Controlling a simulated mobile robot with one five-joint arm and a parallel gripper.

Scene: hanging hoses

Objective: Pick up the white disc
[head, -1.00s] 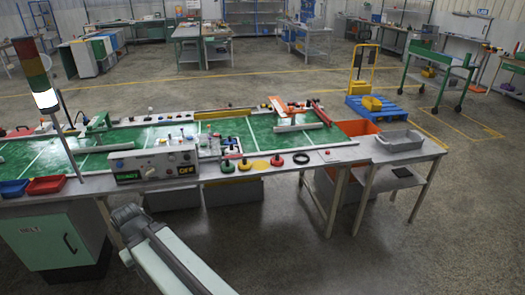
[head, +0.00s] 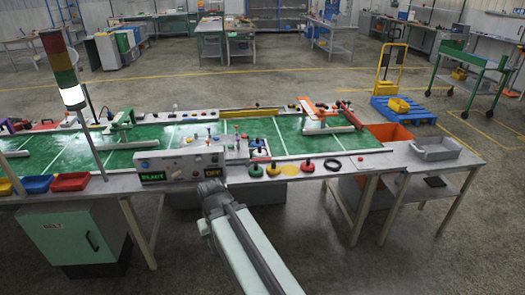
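I cannot clearly make out a white disc in the head view. A row of small coloured round pieces lies along the table's front edge: a green one (head: 255,170), a yellow one (head: 290,169), a red one (head: 307,167) and a black ring (head: 333,164). My gripper (head: 210,188) is at the table's front edge, just below the READY/OFF control box and left of the row. It looks dark and small, and its fingers cannot be told apart. Nothing is visibly held.
The control box (head: 180,166) stands on the long table with green mats (head: 60,150). Red (head: 70,181) and blue (head: 37,184) bins and a signal tower (head: 72,96) are at left. A grey tray (head: 435,148) sits on the side table at right. Open floor lies in front.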

